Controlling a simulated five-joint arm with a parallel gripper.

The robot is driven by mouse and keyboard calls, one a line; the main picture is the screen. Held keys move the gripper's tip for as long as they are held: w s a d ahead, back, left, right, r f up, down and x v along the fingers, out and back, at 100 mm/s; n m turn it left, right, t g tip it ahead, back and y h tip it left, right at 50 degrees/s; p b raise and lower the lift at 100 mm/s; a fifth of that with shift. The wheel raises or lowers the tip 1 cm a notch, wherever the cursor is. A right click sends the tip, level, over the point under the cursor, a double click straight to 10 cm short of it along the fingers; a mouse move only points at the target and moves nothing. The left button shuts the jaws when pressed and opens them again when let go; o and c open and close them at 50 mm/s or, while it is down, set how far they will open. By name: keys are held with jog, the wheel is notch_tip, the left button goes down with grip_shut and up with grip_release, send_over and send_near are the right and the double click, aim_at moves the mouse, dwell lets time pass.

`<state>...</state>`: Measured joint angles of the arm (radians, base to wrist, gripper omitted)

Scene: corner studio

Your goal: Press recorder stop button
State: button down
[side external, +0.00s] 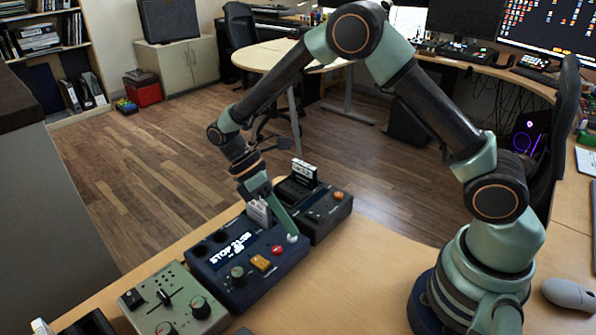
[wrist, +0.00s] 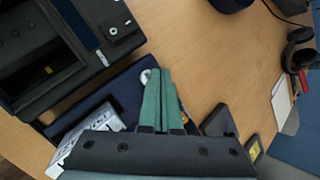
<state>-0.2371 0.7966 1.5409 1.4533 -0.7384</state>
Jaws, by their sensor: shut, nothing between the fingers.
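A dark blue box (side external: 235,273) with a lit display reading "STOP" and more characters sits on the table in the side view; I take it as the recorder. Its face carries a red button (side external: 277,250), a yellow-orange button (side external: 260,262), a green knob (side external: 238,276) and a small silver knob or button at the right corner. My gripper (side external: 291,236) is shut and empty, its tips pointing down at that corner, beside or on the silver piece. In the wrist view, my gripper's tips (wrist: 164,73) lie right beside the silver piece (wrist: 148,76); contact cannot be told.
A black device (side external: 322,212) with an orange button and an upright label card stands just behind the blue box. A grey-green box (side external: 172,305) with knobs and a slider stands in front left. A mouse (side external: 568,294) lies at right. Bare table is in the front middle.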

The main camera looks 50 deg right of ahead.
jog(key=shift+r, duration=3)
notch_tip(320, 180, up, 7)
jog(key=m+t+y, duration=0.1)
jog(key=m+t, duration=0.3)
send_over(289, 236)
jog(key=d, duration=0.3)
jog(key=s+d+r+m+t, duration=0.5)
jog(key=m+t, duration=0.2)
jog(key=t, duration=0.1)
jog(key=shift+r+t+y, duration=0.25)
jog(key=shift+t+y, duration=0.15)
